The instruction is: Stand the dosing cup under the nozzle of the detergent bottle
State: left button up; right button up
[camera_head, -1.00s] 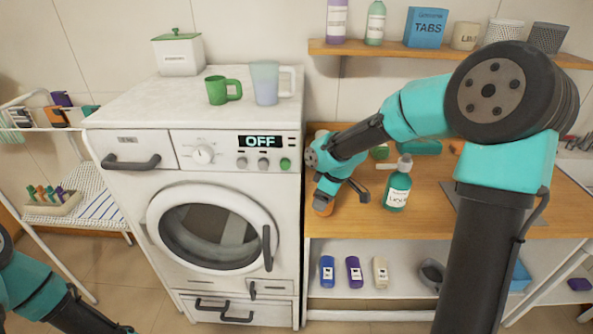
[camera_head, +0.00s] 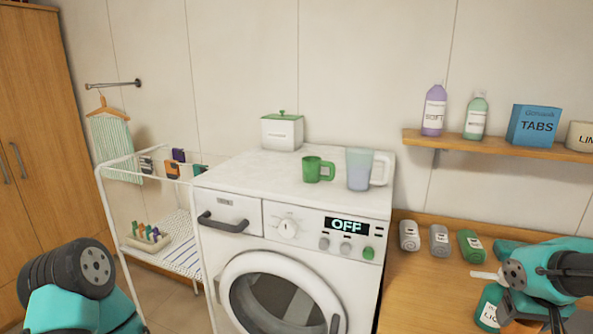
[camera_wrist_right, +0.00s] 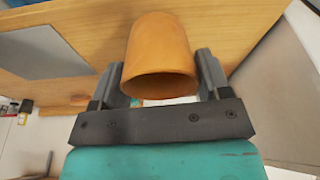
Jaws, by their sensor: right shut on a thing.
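An orange cup (camera_wrist_right: 160,45), which I take as the dosing cup, is between the fingers of my right gripper (camera_wrist_right: 160,68) in the wrist view. The gripper is shut on it, and the cup's open mouth faces the camera. The cup does not show in the head view. The teal detergent bottle (camera_head: 489,309) with a white nozzle (camera_head: 484,275) stands on the wooden counter at the lower right of the head view, partly behind my right arm. My left gripper is out of view; only a part of its arm shows.
A green mug (camera_head: 316,170) and a clear jug (camera_head: 359,169) stand on the washing machine (camera_head: 238,182). A wall shelf (camera_head: 470,146) holds bottles and boxes.

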jog(key=s+d+r+m+h, duration=0.1)
jog(key=s+d+r+m, duration=0.1)
jog(key=s, duration=0.5)
jog(key=shift+d+r+m, duration=0.25)
jog(key=shift+d+m, duration=0.4)
jog(key=shift+m, duration=0.45)
jog(key=shift+w, duration=0.1)
